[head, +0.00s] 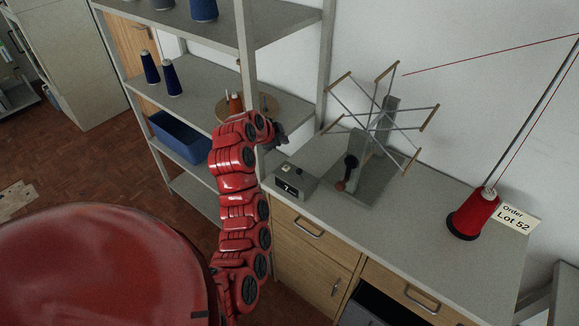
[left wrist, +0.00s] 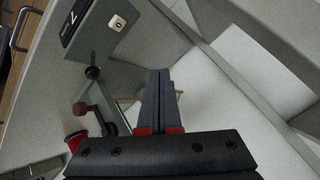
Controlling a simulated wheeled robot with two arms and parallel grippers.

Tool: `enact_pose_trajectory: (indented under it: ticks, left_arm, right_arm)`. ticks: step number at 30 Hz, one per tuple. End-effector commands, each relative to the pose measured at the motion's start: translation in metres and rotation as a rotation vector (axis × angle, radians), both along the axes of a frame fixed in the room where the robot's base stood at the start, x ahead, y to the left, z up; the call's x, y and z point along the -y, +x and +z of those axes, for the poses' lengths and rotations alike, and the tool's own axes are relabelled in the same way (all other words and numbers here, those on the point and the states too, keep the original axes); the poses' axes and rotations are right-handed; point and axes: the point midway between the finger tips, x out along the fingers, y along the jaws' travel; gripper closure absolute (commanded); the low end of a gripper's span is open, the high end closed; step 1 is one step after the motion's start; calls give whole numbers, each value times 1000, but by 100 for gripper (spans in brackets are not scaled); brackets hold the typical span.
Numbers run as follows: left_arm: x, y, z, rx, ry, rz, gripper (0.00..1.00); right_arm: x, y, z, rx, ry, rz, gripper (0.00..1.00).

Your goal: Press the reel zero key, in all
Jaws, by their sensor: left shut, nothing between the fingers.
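The reel counter is a small grey box (head: 301,184) on the bench top, left of the reel. It has a dark display (head: 290,189) on its front and a small pale key (head: 285,168) on top. In the left wrist view the key (left wrist: 117,23) is cream with a dark 0-like mark, and the display (left wrist: 72,20) seems to read 7. My left gripper (head: 281,137) is above and behind the box, near the shelf post. Its fingers (left wrist: 160,78) are shut and empty, pointing past the box, apart from the key. My right gripper is in neither view.
The reel (head: 378,112) with wooden-tipped arms and a crank (head: 347,172) stands right of the box. A red thread cone (head: 473,215) and an Order Lot 52 card (head: 515,214) are farther right. A grey shelf post (head: 252,90) rises close beside my left arm.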

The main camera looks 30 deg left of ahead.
Motion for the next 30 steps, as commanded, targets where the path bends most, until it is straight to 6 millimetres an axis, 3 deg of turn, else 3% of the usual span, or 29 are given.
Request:
enact_pose_trajectory:
  ticks: [11,22,24,30]
  left_arm:
    - [0,0,-8,1,-2,3,100]
    - [0,0,-58,1,-3,5,100]
    - [0,1,-75,4,1,3,100]
    - [-1,1,-87,4,2,4,100]
  right_arm:
    - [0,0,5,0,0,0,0]
    - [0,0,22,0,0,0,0]
    - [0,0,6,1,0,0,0]
    - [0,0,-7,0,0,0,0]
